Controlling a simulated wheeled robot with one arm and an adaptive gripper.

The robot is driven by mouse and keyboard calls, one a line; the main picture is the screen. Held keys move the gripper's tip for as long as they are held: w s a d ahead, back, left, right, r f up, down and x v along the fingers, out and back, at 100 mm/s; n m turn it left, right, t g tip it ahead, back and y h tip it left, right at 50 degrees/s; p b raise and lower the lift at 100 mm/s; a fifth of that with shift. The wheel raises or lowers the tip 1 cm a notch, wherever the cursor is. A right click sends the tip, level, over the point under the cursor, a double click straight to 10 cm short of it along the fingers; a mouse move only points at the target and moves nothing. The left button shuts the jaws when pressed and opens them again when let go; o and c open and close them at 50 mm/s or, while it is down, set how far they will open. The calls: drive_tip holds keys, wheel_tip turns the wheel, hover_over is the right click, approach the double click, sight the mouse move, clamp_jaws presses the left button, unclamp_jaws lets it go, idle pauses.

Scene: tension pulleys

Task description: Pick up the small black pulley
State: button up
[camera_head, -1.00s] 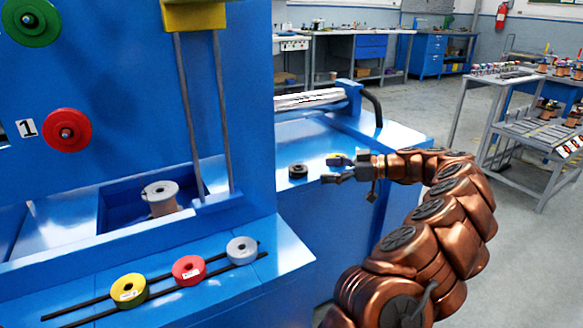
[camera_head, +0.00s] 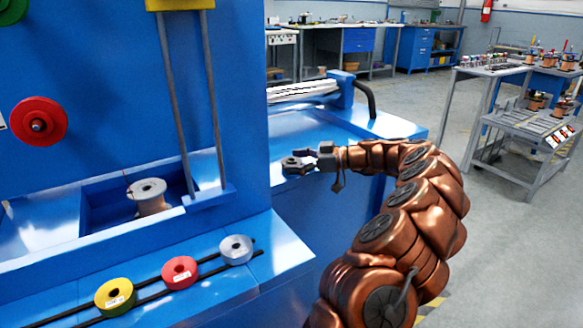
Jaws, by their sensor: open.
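The small black pulley (camera_head: 292,164) is at the blue machine's side surface, right of the tall blue panel. My gripper (camera_head: 297,162) reaches in from the right, with its fingers at the pulley. The jaws are open, one finger behind the pulley and one in front. The fingers partly cover it, and I cannot tell whether they touch it.
Yellow (camera_head: 115,297), red (camera_head: 180,272) and grey (camera_head: 236,249) pulleys sit on the rails of the front blue ledge. A grey spool (camera_head: 149,197) stands in the recess. The tall blue panel (camera_head: 235,100) rises just left of my gripper.

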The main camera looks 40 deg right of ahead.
drive_tip(key=shift+w+a+f, duration=0.1)
drive_tip(key=shift+w+a, duration=0.15)
drive_tip(key=shift+w, duration=0.05)
drive_tip(key=c, duration=1.4)
drive_tip(key=shift+a+r+p, duration=0.1)
drive_tip(key=shift+r+p, duration=0.65)
drive_tip(key=shift+r, duration=1.15)
drive_tip(key=shift+c, duration=0.2)
drive_tip(key=s+r+p, duration=0.1)
drive_tip(key=s, duration=1.5)
drive_tip(key=shift+p, duration=0.35)
